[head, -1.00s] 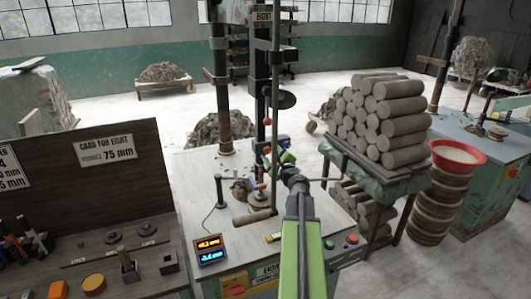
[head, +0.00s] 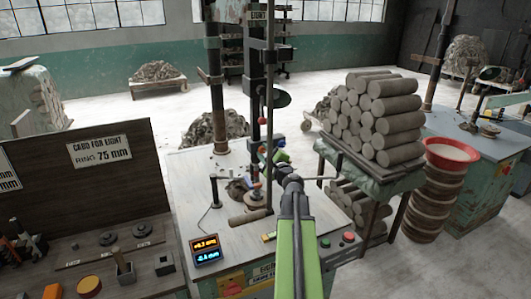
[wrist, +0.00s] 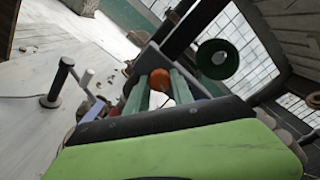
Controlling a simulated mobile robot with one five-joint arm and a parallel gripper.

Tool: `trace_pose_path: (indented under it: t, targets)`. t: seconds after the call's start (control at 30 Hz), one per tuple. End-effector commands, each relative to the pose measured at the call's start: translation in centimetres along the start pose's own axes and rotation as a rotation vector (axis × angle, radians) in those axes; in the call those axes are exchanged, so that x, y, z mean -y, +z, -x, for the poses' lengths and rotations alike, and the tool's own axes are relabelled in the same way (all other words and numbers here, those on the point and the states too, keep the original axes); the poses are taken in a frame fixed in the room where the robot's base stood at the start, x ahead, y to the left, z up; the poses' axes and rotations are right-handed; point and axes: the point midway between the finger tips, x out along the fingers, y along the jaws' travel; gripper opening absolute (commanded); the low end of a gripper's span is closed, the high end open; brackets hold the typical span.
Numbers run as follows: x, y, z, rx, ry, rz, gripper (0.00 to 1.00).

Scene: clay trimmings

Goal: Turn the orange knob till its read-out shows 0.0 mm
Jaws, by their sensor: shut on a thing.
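The orange knob (wrist: 160,80) shows in the wrist view between the two pale green fingers of my gripper (wrist: 161,88), which is shut on it. In the head view my gripper (head: 283,160) reaches to the machine's column above the bench, and I cannot make out the knob there. The read-out (head: 206,248) stands at the bench's front left, with an orange row over a blue row. The orange row looks like +0.2 mm and the blue row like -0.4 mm, but the digits are small. Which row belongs to the knob is not clear.
A bench (head: 195,185) carries the machine, with a clay roll (head: 250,217) on it. A rack of clay cylinders (head: 385,110) stands close on the right, beside a red basin (head: 452,153). A board on the left bears a card (head: 100,150) reading "RING 75 mm". Pale floor lies behind.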

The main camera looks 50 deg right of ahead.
Motion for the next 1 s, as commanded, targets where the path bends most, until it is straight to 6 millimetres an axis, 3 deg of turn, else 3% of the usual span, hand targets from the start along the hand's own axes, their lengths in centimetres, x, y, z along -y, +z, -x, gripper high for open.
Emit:
trace_pose_path:
  t: [0.6, 1.0]
  targets:
    - [-0.17, -0.05, 0.16, 0.0, 0.002, 0.52, 0.0]
    - [-0.24, -0.03, 0.16, 0.002, 0.003, 0.722, 0.0]
